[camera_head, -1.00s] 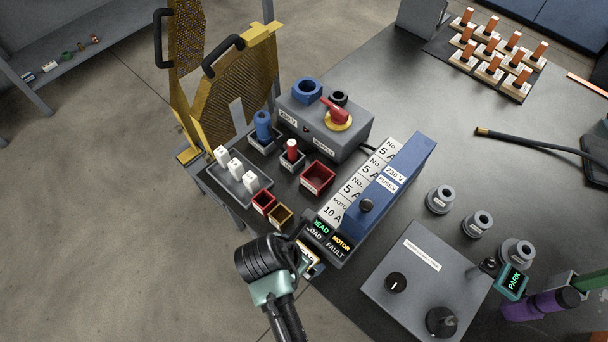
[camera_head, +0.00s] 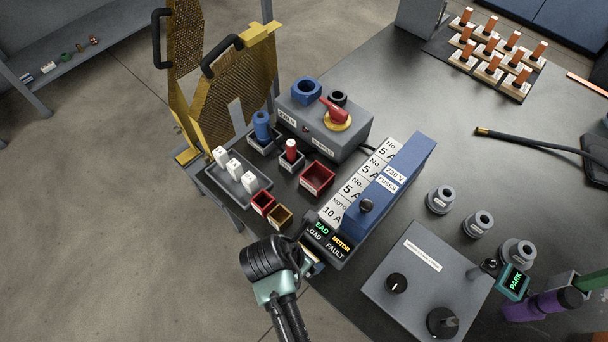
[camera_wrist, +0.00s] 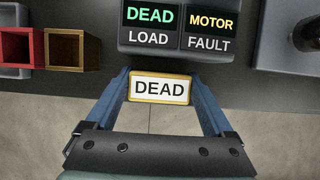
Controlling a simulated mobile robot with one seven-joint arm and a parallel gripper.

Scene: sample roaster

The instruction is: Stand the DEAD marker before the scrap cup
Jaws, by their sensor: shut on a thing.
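The DEAD marker (camera_wrist: 160,89), a small white plate with a yellow frame, is between the two blue fingers of my gripper (camera_wrist: 160,77). Its lettering faces the wrist camera and reads upright. In the head view my gripper (camera_head: 310,262) is at the table's near edge, in front of the lit display, and the marker is mostly hidden. No cup carries a readable scrap label. Open cups to the left of the display are a small red one (camera_head: 263,202), a brown-yellow one (camera_head: 280,216) and a larger red one (camera_head: 317,178). My gripper is apart from them.
The display block (camera_head: 327,240) reads DEAD, MOTOR, LOAD, FAULT and stands just beyond the marker. A blue fuse box (camera_head: 405,165) rises behind it. A grey box with knobs (camera_head: 425,275) stands to the right. A tray with white blocks (camera_head: 238,180) is at the left.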

